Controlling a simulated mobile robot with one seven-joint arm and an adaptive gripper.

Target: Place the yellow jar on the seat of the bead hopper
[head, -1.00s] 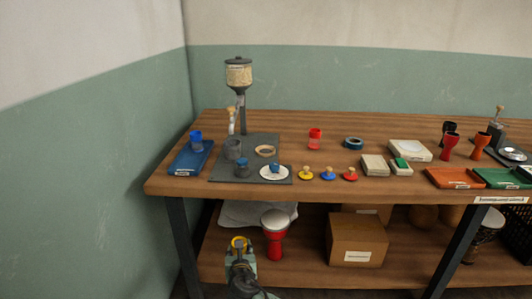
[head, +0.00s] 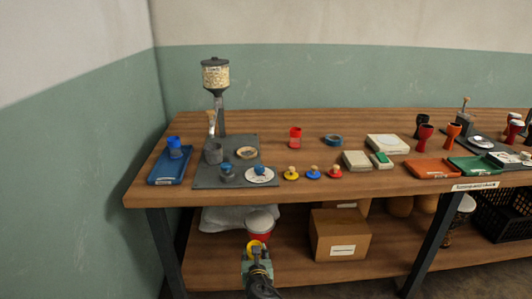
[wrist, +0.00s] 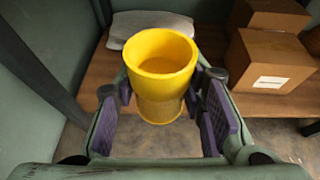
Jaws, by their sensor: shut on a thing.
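My gripper (head: 258,256) is low in front of the table in the head view, below the tabletop. It is shut on the yellow jar (wrist: 160,70), which the wrist view shows upright between the purple finger pads, its open mouth toward the camera. In the head view the yellow jar (head: 257,247) is small and partly hidden by the gripper. The bead hopper (head: 215,76) stands at the back left of the table, a clear container of beads on a dark post.
The wooden tabletop (head: 300,140) has its front edge between my gripper and the hopper. A cardboard box (head: 338,240) is on the lower shelf.

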